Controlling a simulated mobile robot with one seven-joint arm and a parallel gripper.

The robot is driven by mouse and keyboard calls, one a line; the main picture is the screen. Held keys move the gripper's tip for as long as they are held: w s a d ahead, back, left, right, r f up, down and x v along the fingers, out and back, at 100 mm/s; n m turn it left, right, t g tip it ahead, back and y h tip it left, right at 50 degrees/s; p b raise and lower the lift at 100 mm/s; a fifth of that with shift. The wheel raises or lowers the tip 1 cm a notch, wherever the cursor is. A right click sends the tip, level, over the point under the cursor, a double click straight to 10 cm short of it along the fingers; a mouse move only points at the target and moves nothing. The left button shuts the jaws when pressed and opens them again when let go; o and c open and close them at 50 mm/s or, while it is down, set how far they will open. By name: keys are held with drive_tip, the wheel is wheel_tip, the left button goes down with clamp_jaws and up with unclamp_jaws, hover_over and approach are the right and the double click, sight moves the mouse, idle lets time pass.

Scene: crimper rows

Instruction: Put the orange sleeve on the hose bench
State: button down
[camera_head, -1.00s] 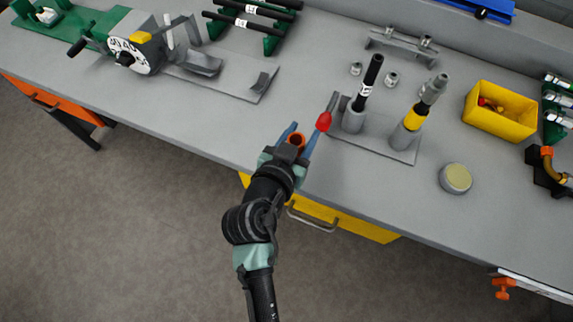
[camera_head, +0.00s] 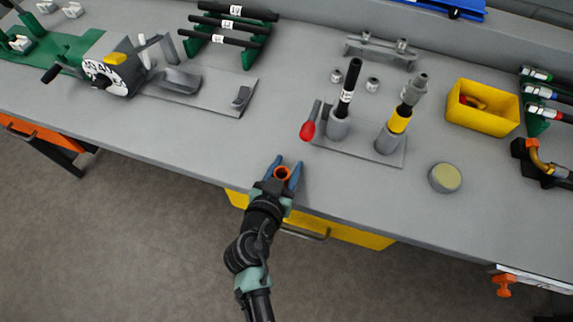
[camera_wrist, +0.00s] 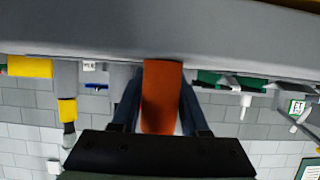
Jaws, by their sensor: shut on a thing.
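The orange sleeve (camera_head: 282,173) is a short round tube, seen from above with its open end up. My gripper (camera_head: 285,164) has its two blue fingers on either side of it and is shut on it. The sleeve is near the front edge of the grey bench (camera_head: 375,212); I cannot tell its height above the top. In the wrist view the sleeve (camera_wrist: 162,97) stands between the blue fingers, with the grey bench (camera_wrist: 220,42) across the upper part of the picture. The sleeve's far side is hidden.
A stand with a red-handled lever (camera_head: 308,130), a black hose (camera_head: 350,85) and a yellow-banded tool (camera_head: 399,121) is behind and right. A yellow bin (camera_head: 484,122) and round tin (camera_head: 445,178) are farther right. A dial machine (camera_head: 110,76) is left. Bare bench lies around the gripper.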

drive_tip(key=shift+c, duration=2.1)
unclamp_jaws()
drive_tip(key=shift+f, duration=0.1)
